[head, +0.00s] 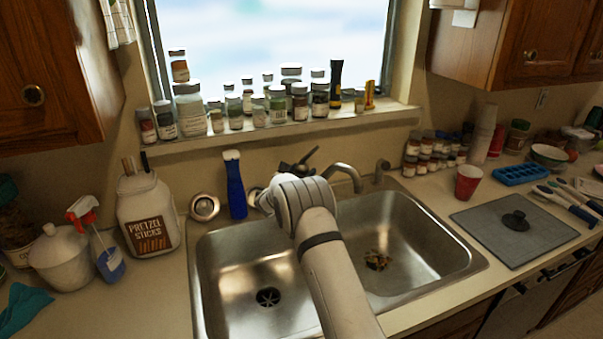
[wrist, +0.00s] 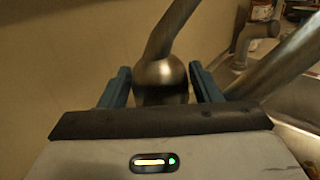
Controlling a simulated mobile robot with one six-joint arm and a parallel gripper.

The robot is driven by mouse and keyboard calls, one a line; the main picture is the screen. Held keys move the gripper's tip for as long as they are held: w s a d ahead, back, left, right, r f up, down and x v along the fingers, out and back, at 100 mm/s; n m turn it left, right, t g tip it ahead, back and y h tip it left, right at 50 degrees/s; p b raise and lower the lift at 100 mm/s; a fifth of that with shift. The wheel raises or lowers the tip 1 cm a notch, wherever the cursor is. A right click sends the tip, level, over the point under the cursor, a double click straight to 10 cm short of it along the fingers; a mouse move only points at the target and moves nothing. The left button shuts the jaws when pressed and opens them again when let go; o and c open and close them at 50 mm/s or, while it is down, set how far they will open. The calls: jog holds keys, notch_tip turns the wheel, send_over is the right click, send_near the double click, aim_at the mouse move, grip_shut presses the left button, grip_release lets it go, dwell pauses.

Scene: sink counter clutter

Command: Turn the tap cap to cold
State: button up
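The tap cap (wrist: 162,80) is a rounded metal dome with a lever rising from it, up and slightly right in the wrist view. My gripper (wrist: 160,70) has one blue finger on each side of the cap, with slim gaps; firm contact is not visible. In the head view my arm covers the gripper and most of the cap. A dark lever (head: 303,162) shows above the arm there. The tap's spout (head: 345,172) curves to the right of it, and its metal tube (wrist: 285,65) also shows at the right in the wrist view.
The double sink (head: 440,225) lies below my arm, with scraps (head: 378,260) in the right basin. A blue bottle (head: 235,190) stands left of the tap. Several jars (head: 190,110) line the windowsill. A red cup (head: 467,183) stands on the right counter.

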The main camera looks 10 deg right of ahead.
jog(key=shift+f, duration=0.1)
jog(key=b+v, duration=0.2)
jog(key=v, duration=0.5)
jog(key=shift+s+a, duration=0.25)
jog(key=shift+s, duration=0.1)
jog(key=s+d+r+m+g, duration=0.3)
jog(key=s+d+m, duration=0.15)
jog(key=s, duration=0.35)
jog(key=s+d+r+m+g+y, duration=0.1)
jog(key=s+d+r+m+g, duration=0.3)
jog(key=s+m, duration=0.3)
jog(key=s+d+r+m+g, duration=0.3)
jog(key=s+d+m, duration=0.1)
jog(key=s, duration=0.6)
jog(key=s+a+m+y, duration=0.2)
jog(key=s+m+y, duration=0.1)
jog(key=s, duration=0.6)
jog(key=s+a+f+m+y, duration=0.1)
jog(key=s+a+m+y, duration=0.2)
jog(key=s, duration=0.6)
jog(key=s+a+m+g+y, duration=0.1)
jog(key=s+a+m+y, duration=0.2)
jog(key=s+m, duration=0.4)
jog(key=shift+s+f+y, duration=0.4)
jog(key=shift+s+y, duration=0.1)
jog(key=shift+s, duration=0.7)
